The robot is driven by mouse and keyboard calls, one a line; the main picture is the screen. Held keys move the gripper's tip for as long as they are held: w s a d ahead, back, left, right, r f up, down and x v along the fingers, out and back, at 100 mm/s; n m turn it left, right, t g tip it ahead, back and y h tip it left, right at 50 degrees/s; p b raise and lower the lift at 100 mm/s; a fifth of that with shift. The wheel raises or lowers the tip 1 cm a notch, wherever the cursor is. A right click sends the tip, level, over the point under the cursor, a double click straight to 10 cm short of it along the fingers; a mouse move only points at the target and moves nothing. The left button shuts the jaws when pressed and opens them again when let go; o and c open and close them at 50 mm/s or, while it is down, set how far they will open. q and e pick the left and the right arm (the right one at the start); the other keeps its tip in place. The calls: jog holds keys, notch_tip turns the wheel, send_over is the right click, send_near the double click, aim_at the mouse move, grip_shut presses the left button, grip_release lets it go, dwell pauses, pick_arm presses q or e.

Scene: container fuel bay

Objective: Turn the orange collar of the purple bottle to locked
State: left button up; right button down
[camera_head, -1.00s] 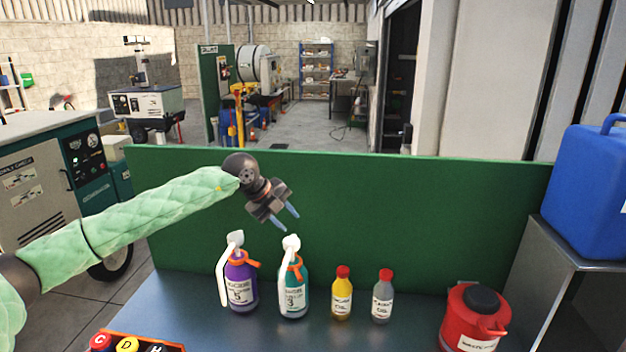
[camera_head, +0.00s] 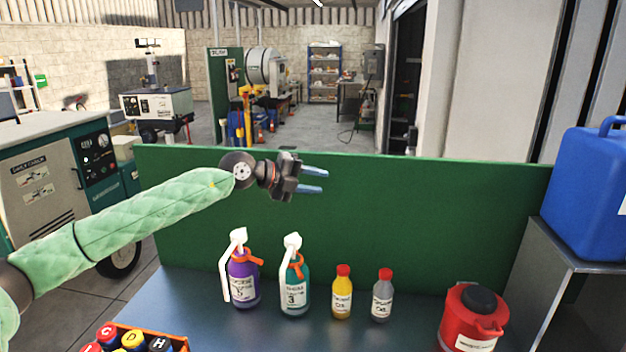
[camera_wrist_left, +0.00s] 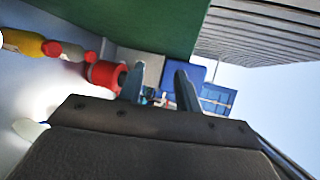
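The purple bottle (camera_head: 244,284) stands upright on the bench at the left of the bottle row, with a white pump head and tube. Its orange collar (camera_head: 247,258) sits at the neck, with a tab pointing right. My left gripper (camera_head: 315,180) is above and right of it, in front of the green panel, fingers pointing right. Its two blue-grey fingers are apart with nothing between them; they also show apart in the left wrist view (camera_wrist_left: 160,85). My right gripper is not in view. The collar's lock markings are too small to read.
A teal bottle (camera_head: 295,288) with an orange collar stands close right of the purple one. Further right are a yellow bottle (camera_head: 342,297), a grey bottle (camera_head: 382,300) and a red can (camera_head: 470,325). A green panel (camera_head: 420,215) closes the bench's back.

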pick_arm(q)
jog(key=shift+s+r+h, duration=0.1)
jog(key=shift+r+h, duration=0.2)
jog(key=shift+r, duration=0.2)
